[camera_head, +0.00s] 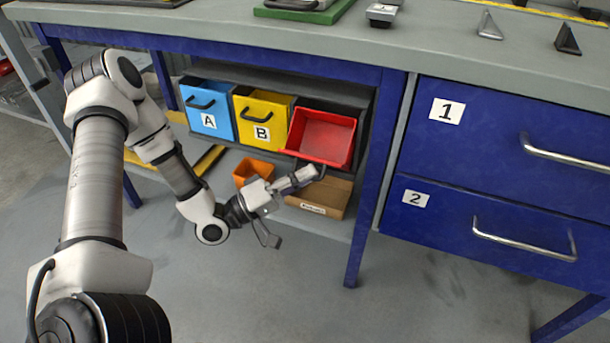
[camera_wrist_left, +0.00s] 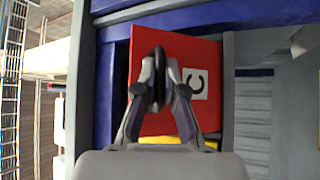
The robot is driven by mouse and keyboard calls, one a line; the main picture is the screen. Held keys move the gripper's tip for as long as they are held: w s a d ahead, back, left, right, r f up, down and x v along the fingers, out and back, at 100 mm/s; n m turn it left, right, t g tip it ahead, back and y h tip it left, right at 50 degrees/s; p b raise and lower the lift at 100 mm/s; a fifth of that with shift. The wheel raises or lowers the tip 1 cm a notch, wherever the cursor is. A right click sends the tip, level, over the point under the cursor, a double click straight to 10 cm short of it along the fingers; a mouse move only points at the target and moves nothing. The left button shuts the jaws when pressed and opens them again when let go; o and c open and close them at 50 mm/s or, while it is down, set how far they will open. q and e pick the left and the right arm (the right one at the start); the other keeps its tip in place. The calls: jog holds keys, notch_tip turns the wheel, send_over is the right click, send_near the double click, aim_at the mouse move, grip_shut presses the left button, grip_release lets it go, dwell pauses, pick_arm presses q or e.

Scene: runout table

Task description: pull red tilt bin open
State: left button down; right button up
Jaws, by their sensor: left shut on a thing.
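The red tilt bin (camera_head: 322,137) is tilted forward out of its frame under the table, and I see into its empty-looking inside. In the left wrist view its red front panel (camera_wrist_left: 198,57) carries a white label with a C (camera_wrist_left: 195,84). My left gripper (camera_head: 314,172) is at the bin's front, below its rim. In the left wrist view the fingers (camera_wrist_left: 160,84) are shut on the bin's dark handle (camera_wrist_left: 158,62). The handle is mostly hidden by the gripper in the head view. My right gripper is in neither view.
A blue bin A (camera_head: 203,122) and a yellow bin B (camera_head: 262,108) stand closed to the left. An orange container (camera_head: 252,168) and a cardboard box (camera_head: 331,197) sit on the shelf below. A blue table leg (camera_head: 365,205) and drawers (camera_head: 490,160) are on the right.

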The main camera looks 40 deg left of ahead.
pick_arm(q)
jog(key=c, duration=1.2)
grip_release()
jog(key=shift+c, duration=0.2)
jog(key=v, duration=0.7)
jog(key=shift+s+a, duration=0.15)
jog(key=shift+s, duration=0.05)
jog(key=shift+f, duration=0.1)
